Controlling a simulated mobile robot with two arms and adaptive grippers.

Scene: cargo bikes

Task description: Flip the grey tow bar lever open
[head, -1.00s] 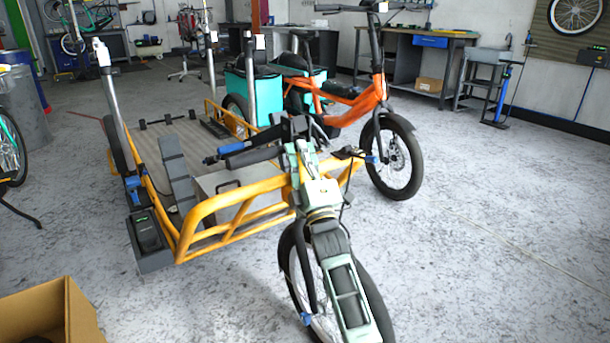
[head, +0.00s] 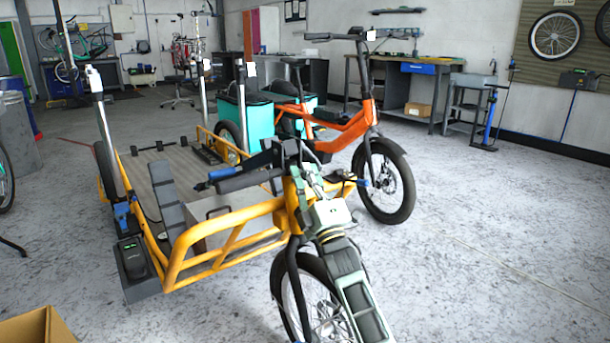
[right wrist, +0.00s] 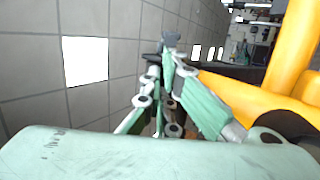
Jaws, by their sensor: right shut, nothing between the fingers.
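My right gripper (head: 298,165) stands in front of the yellow cargo trike (head: 225,221), by its handlebar (head: 243,180). Its fingers are shut with nothing between them and point up and away from me. In the right wrist view the closed fingertips (right wrist: 170,42) are seen against the ceiling, with a thick yellow tube (right wrist: 290,45) close on the right. I cannot make out a grey tow bar lever for certain; the gripper and arm cover part of the trike's front. My left gripper is not in view.
An orange bike (head: 345,135) stands just behind the trike on the right. A cardboard box (head: 38,326) is at the bottom left. A grey bin (head: 17,130) stands at the left. The floor at the right (head: 500,240) is clear.

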